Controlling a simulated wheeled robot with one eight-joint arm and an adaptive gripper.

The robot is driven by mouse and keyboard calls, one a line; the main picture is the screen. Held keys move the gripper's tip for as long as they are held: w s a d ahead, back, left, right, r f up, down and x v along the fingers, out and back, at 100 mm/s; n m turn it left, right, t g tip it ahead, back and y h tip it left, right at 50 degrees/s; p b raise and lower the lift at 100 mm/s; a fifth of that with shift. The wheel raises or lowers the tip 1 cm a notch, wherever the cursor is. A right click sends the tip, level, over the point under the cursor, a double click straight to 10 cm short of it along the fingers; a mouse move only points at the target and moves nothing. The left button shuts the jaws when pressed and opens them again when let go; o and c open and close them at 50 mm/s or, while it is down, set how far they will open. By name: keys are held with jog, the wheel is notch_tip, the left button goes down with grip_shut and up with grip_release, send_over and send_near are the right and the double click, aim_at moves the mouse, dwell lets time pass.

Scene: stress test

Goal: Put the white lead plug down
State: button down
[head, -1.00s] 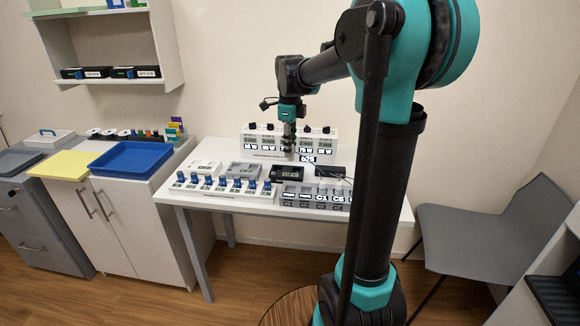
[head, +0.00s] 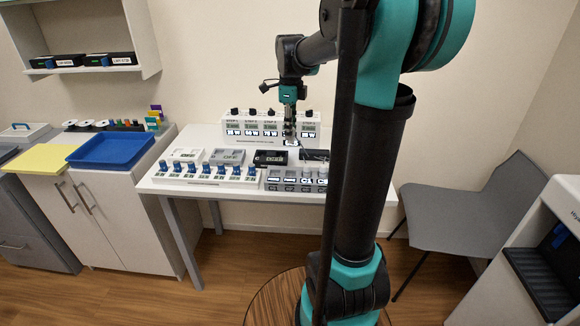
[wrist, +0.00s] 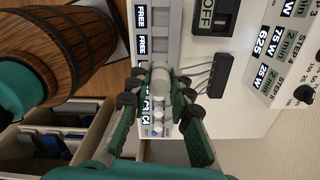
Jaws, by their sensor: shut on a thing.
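My gripper (wrist: 158,98) has its dark fingertips closed on the white lead plug (wrist: 160,78), a pale, short cylinder in the wrist view. In the head view my gripper (head: 290,138) hangs over the back of the white table, in front of the row of step displays; the plug is too small to make out clearly there. In the wrist view the plug overlaps the edge of the labelled lead rack (wrist: 142,50); I cannot tell whether it touches it. The rack has labels reading FREE and C1, and small white plugs show between my fingers.
A black strip (wrist: 221,75) with thin cables lies right of the rack in the wrist view. The white step box (head: 235,142) stands at the table's back. A blue tray (head: 110,150) lies left, and a grey chair (head: 450,215) stands right.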

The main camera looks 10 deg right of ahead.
notch_tip(320, 180, down, 14)
jog(key=shift+r, duration=0.1)
dwell(0.4)
jog(key=c, duration=1.4)
grip_release()
jog(key=shift+o, duration=0.2)
notch_tip(320, 180, up, 12)
jog(key=shift+f, duration=0.15)
jog(key=s+f+n+t, duration=0.2)
jog(key=s+f+n, duration=0.6)
jog(key=s+n, duration=0.2)
jog(key=s+a+f+n+t, duration=0.1)
jog(key=s+f+n+t, duration=0.1)
jog(key=s+f+n, duration=0.6)
jog(key=s+n, duration=0.2)
jog(key=n, duration=0.3)
jog(key=shift+s+f+n, duration=0.2)
jog(key=shift+f+n, duration=0.05)
jog(key=shift+n, duration=0.15)
